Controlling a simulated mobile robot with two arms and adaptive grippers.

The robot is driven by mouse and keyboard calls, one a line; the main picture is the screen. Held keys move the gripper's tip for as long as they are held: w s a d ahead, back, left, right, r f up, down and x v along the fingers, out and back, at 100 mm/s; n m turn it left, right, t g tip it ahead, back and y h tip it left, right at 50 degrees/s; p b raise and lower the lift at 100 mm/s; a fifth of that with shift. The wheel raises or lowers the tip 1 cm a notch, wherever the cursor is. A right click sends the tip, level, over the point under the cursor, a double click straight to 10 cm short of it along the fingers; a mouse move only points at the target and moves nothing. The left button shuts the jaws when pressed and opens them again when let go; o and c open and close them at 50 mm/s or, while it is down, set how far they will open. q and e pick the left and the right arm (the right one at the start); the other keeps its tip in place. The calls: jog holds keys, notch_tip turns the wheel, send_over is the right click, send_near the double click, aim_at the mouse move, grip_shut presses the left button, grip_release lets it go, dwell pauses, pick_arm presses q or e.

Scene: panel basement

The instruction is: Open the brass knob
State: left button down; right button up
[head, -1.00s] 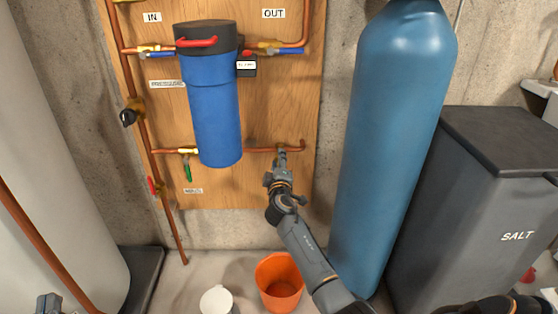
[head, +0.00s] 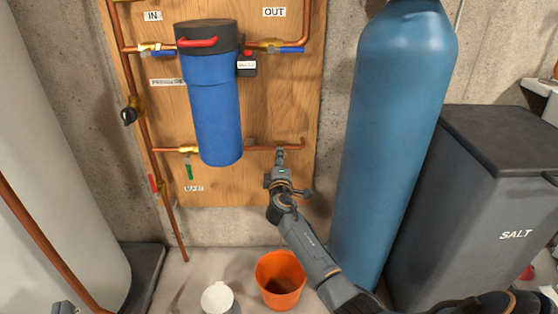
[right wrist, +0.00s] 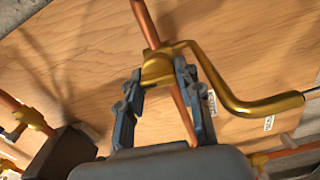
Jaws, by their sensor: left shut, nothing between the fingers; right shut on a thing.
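The brass knob (right wrist: 158,68) shows in the right wrist view as a rounded brass body on a copper pipe, with a long bent brass lever (right wrist: 222,88) running right from it. My right gripper (right wrist: 157,72) is shut on the brass body, one finger at each side. In the head view my right gripper (head: 281,154) is at the lower copper pipe, right of the blue filter housing, and its fingers mostly hide the brass part. My left gripper (head: 65,307) shows only partly at the bottom left edge, shut and empty, far from the knob.
A tall blue tank (head: 392,140) stands close right of my right arm. An orange bucket (head: 281,279) and a white cup (head: 217,298) stand below.

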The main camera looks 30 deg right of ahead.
jog(key=o, duration=1.1)
jog(key=v, duration=1.2)
